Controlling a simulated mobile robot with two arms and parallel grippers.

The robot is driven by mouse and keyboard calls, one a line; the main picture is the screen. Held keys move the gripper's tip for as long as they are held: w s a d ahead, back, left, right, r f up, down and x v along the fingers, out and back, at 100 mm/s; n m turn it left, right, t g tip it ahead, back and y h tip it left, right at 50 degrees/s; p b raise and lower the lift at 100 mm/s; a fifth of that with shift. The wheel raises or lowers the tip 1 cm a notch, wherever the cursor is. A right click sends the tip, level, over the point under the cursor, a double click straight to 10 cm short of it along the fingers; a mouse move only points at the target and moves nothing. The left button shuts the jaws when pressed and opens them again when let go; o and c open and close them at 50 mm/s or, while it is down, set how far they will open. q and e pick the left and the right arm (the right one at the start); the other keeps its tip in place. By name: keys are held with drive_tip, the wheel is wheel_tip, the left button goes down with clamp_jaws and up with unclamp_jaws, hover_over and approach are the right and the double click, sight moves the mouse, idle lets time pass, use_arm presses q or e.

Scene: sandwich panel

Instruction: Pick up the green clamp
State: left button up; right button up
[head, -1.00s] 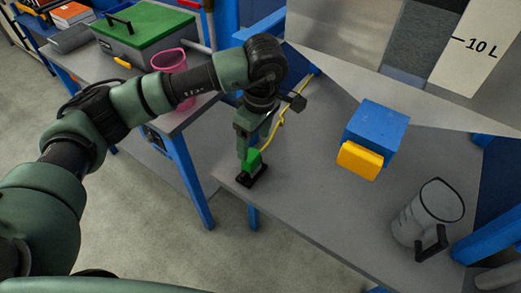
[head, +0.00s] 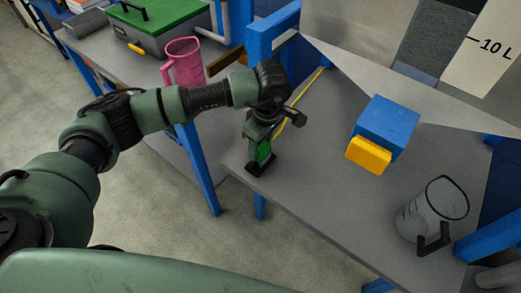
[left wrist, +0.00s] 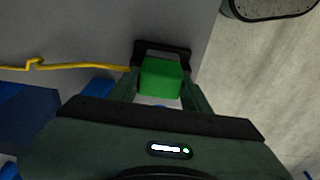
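The green clamp (head: 264,151) stands near the front left edge of the grey worktable (head: 300,195), its black part (head: 259,170) at the tabletop. My left gripper (head: 262,157) points down over it, with the green body between its fingers. In the left wrist view the green clamp (left wrist: 161,78) fills the space between the left gripper's fingers (left wrist: 160,88), one on each side. I cannot tell whether the fingers press on it. The clamp looks upright and still on the table. My right gripper is not in view.
A blue block with a yellow front (head: 386,125) and a clear jug (head: 432,207) stand to the right. A yellow cord (head: 298,105) runs behind the clamp. A pink jug (head: 184,62) and a green-lidded box (head: 158,22) are on the other table. The table's middle is clear.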

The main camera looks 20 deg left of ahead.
use_arm(q)
clamp_jaws()
drive_tip(key=shift+r, duration=0.1)
drive_tip(key=shift+w+r, duration=0.1)
drive_tip(key=shift+r, duration=0.5)
wheel_tip(320, 180, up, 19)
drive_tip(key=b, duration=0.1)
drive_tip(key=shift+f, duration=0.15)
